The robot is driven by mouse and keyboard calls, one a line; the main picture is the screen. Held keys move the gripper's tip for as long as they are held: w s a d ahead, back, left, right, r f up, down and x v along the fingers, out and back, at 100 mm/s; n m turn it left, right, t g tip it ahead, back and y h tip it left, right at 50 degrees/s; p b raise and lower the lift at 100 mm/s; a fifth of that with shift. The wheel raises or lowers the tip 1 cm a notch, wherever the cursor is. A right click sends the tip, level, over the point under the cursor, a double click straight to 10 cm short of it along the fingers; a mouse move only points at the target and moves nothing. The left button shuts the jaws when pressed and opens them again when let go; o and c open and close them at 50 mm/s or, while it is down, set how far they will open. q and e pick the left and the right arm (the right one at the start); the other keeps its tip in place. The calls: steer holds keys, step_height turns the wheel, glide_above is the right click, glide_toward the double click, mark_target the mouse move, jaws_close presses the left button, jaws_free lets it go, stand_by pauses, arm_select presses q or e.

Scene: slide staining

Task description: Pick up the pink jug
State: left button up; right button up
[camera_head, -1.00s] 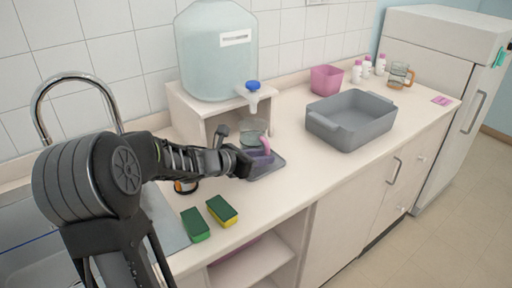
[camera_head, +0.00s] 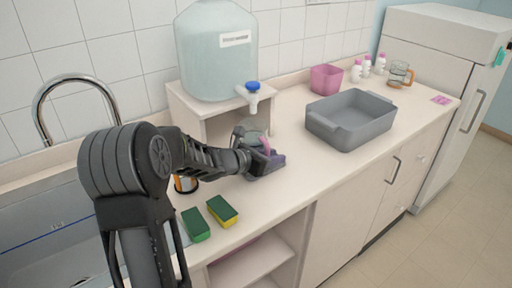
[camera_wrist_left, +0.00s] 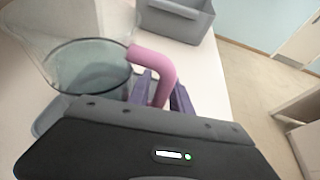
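The jug (camera_head: 254,135) is clear with a pink handle (camera_head: 266,146). It stands below the tap of the water dispenser, partly hidden behind my left gripper (camera_head: 268,159). In the left wrist view the clear jug body (camera_wrist_left: 85,72) fills the upper left, and its pink handle (camera_wrist_left: 157,66) curves down toward my left gripper (camera_wrist_left: 163,92). The purple fingers are on either side of the handle's lower part and look apart. Whether they touch the handle is hidden by the gripper housing. My right gripper is not in view.
A water dispenser (camera_head: 215,55) stands on a white stand behind the jug. A grey basin (camera_head: 350,121) and a pink container (camera_head: 326,78) are to the right. Green sponge (camera_head: 195,225) and yellow-green sponge (camera_head: 222,211) lie near the front edge. The sink tap (camera_head: 75,80) is at left.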

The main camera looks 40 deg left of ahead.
arm_select(q)
jaws_close()
stand_by(1.4)
